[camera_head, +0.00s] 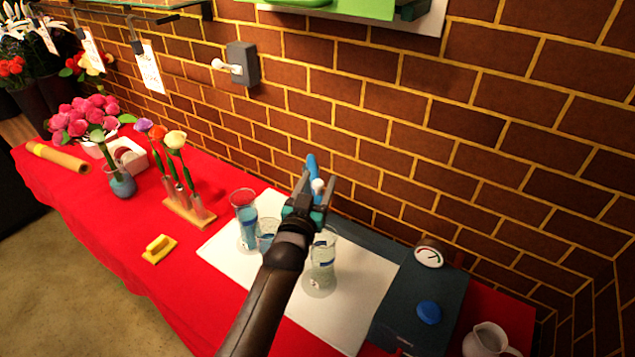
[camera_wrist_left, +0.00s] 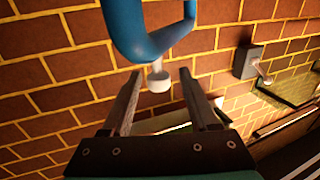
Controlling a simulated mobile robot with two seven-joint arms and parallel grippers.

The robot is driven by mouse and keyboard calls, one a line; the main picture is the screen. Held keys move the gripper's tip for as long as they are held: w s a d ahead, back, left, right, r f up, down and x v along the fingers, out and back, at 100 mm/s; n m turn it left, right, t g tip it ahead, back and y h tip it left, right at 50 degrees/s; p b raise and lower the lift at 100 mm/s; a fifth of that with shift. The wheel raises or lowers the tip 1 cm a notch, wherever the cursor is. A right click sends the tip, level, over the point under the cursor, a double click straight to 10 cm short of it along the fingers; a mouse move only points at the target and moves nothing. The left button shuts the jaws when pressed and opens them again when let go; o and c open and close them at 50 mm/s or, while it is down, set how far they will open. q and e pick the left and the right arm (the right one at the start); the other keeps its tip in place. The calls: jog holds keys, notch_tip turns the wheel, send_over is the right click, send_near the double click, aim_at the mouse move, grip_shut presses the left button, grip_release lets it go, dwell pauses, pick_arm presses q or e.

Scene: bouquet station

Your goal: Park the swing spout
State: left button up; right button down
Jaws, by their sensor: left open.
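The swing spout (camera_wrist_left: 135,38) is a blue curved tube with a white knob (camera_wrist_left: 158,82) hanging from it in the left wrist view. In the head view the blue spout (camera_head: 311,163) shows in front of the brick wall, partly hidden by my left gripper (camera_head: 312,187). My left gripper is open, and in the left wrist view its two fingers (camera_wrist_left: 160,78) stand either side of the white knob. I cannot tell whether either finger touches it. The base of the spout is hidden. My right gripper is in neither view.
Glass vases (camera_head: 322,262) stand on a white mat (camera_head: 358,300) under my left arm. A dark box (camera_head: 405,305) with a gauge and a white pitcher (camera_head: 487,341) are at right. Flowers (camera_head: 90,115) and a yellow sponge-like tool (camera_head: 158,249) are at left. A lever switch (camera_head: 243,64) is on the wall.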

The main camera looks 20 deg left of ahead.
pick_arm(q)
jog(key=s, duration=1.5)
jog(key=shift+s, duration=0.15)
jog(key=shift+a, duration=0.1)
